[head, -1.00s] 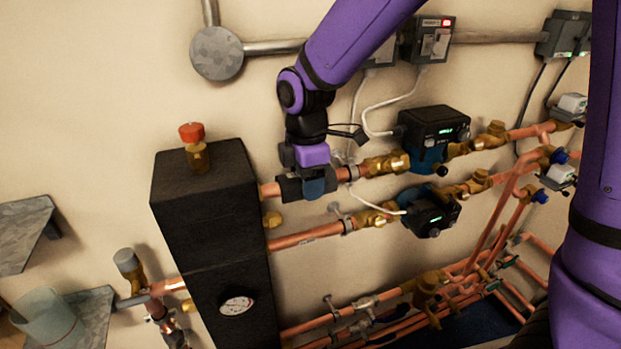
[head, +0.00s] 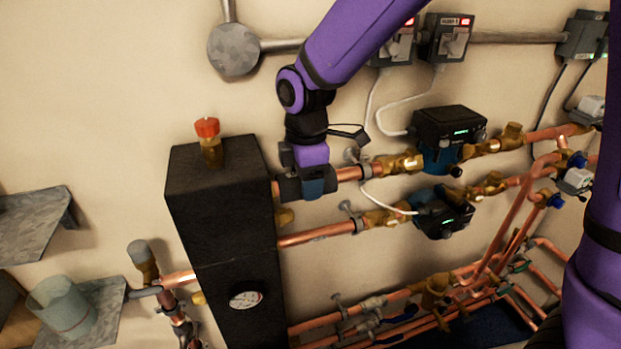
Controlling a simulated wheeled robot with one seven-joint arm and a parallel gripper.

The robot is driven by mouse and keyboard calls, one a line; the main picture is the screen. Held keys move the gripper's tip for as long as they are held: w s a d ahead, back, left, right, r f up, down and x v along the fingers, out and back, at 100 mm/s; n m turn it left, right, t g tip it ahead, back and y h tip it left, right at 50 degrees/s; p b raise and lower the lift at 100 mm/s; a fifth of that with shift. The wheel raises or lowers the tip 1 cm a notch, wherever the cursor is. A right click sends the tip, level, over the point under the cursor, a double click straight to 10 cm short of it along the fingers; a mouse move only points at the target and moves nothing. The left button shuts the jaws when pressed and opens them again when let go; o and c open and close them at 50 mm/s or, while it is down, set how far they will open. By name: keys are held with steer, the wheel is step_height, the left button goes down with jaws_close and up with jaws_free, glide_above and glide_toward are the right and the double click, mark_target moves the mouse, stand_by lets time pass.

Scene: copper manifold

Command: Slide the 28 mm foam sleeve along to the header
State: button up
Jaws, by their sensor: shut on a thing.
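The header (head: 222,225) is the tall black block at left of centre in the head view. The upper copper pipe (head: 348,174) runs right from it. A short dark piece on this pipe, which looks like the foam sleeve (head: 289,188), sits close to the header's right side, with only a thin strip of copper between. My gripper (head: 313,187) reaches down from above and is shut on the sleeve around the pipe. The fingers hide part of the sleeve, and its exact ends are hard to make out.
A pipe clip (head: 364,170) and a brass valve (head: 398,164) lie right of my gripper, then a pump (head: 445,130). A lower copper pipe (head: 318,235) runs just beneath. A red-capped brass fitting (head: 209,142) stands on the header. Metal shelves (head: 100,300) are at left.

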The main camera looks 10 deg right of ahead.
steer(key=shift+a, duration=0.1)
steer(key=o, duration=1)
step_height(320, 180, up, 10)
steer(key=shift+f, duration=0.1)
steer(key=shift+r, duration=0.55)
steer(key=s+d+r+m+t, duration=0.1)
steer(key=s+d+r+m, duration=0.3)
steer(key=d, duration=0.3)
steer(key=s+d+r+m+t, duration=0.25)
steer(key=d+m, duration=0.25)
steer(key=d, duration=0.3)
steer(key=shift+s+d+f+m+t, duration=0.1)
steer(key=shift+s+d+m+t, duration=0.2)
steer(key=shift+s+d+m, duration=1.65)
steer(key=shift+s+d+f+m+t, duration=0.1)
steer(key=shift+s+d+m+t, duration=0.15)
steer(key=shift+s+d+m, duration=1.45)
steer(key=shift+s+d+f+m+t, duration=0.1)
steer(key=shift+s+d+m+t, duration=0.2)
steer(key=shift+s+d+m, duration=1.55)
